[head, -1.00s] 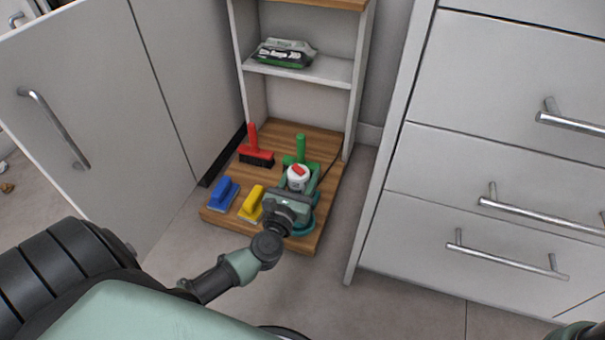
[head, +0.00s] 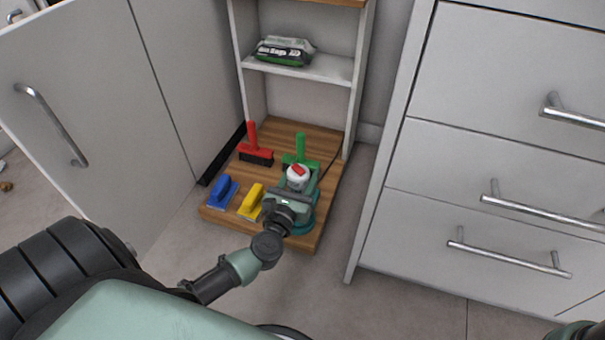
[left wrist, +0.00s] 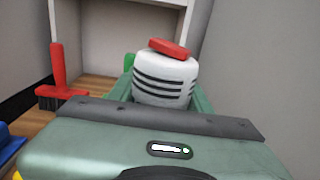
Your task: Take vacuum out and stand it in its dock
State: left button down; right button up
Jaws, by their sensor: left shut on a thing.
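The vacuum (head: 297,182) is a small white cylinder with a red part on top. It is over the right front of a low wooden board, and it shows beyond the gripper body in the left wrist view (left wrist: 165,88), with dark slots in its side. Teal parts, apparently the dock (head: 304,226), show around and below it; I cannot tell whether it is seated there. My left gripper (head: 290,196) is shut on the vacuum from the front.
A pack (head: 284,50) lies on the shelf above. An open door (head: 110,110) is left; drawers (head: 470,200) are right.

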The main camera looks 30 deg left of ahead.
pick_arm(q)
jog(key=shift+f, duration=0.1)
jog(key=c, duration=0.9)
grip_release()
